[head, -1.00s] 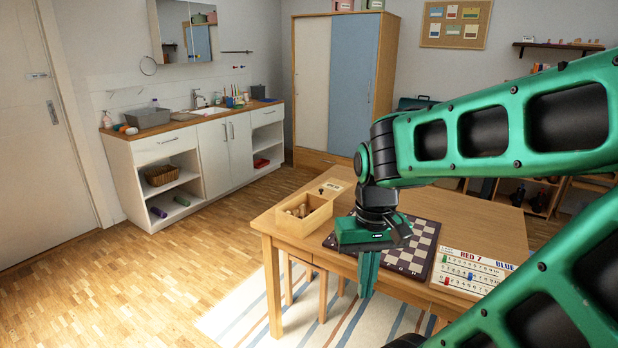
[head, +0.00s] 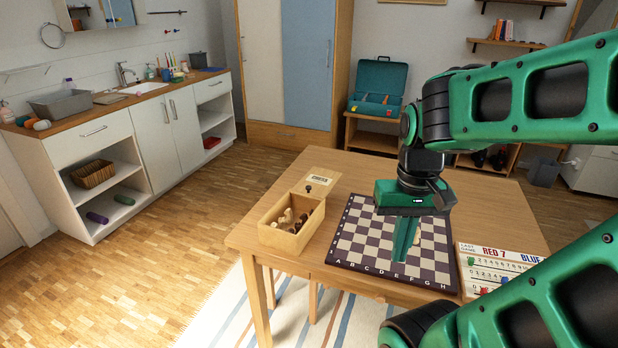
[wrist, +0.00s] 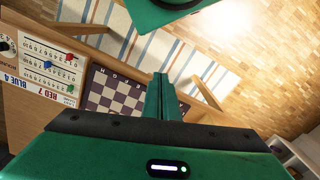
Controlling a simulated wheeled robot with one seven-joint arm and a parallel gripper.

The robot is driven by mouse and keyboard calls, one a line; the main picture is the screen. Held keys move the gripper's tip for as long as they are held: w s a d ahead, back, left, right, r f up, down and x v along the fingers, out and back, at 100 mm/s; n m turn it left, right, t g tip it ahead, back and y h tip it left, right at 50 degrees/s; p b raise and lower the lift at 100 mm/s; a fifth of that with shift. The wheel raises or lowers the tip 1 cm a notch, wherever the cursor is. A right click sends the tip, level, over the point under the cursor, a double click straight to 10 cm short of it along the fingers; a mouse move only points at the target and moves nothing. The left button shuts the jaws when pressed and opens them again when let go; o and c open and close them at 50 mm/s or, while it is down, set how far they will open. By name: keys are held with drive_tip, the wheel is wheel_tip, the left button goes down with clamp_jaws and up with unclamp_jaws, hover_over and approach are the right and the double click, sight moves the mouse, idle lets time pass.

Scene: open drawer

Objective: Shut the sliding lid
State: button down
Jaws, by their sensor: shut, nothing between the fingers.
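A light wooden box (head: 290,241) stands on the table, left of the chessboard, with its top open and several light and dark chess pieces (head: 289,219) inside. Its sliding lid (head: 318,181) sticks out behind the box, with a small dark knob and a printed label on it. In the wrist view the shut fingers (wrist: 162,97) also show beside the board; the box is not visible there.
The chessboard (head: 356,248) lies on the wooden table (head: 350,172), with a light piece partly hidden behind my fingers. A score board (head: 480,262) with coloured pegs lies at the table's right. Bare tabletop lies behind the board and around the lid.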

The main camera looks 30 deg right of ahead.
drive_tip(key=w+d+r+t+h, duration=0.1)
drive_tip(key=w+d, duration=0.1)
drive_tip(key=w, duration=0.9)
drive_tip(key=w+d+r+t, duration=0.1)
drive_tip(key=w+d, duration=0.2)
drive_tip(key=w, duration=0.8)
drive_tip(key=w+d+r+h, duration=0.1)
drive_tip(key=w+d+r, duration=0.1)
drive_tip(key=w, duration=0.8)
drive_tip(key=w+f+t, duration=0.2)
drive_tip(key=w+f, duration=0.2)
drive_tip(key=w, duration=1)
drive_tip(key=x, duration=0.8)
drive_tip(key=shift+a+f, duration=0.1)
drive_tip(key=shift+f, duration=0.65)
drive_tip(key=shift+s+a+f, duration=0.15)
drive_tip(key=shift+s+a, duration=0.35)
drive_tip(key=shift+s, duration=0.3)
drive_tip(key=shift+s+a+f, duration=0.15)
drive_tip(key=shift+s+a, duration=0.3)
drive_tip(key=shift+s, duration=0.4)
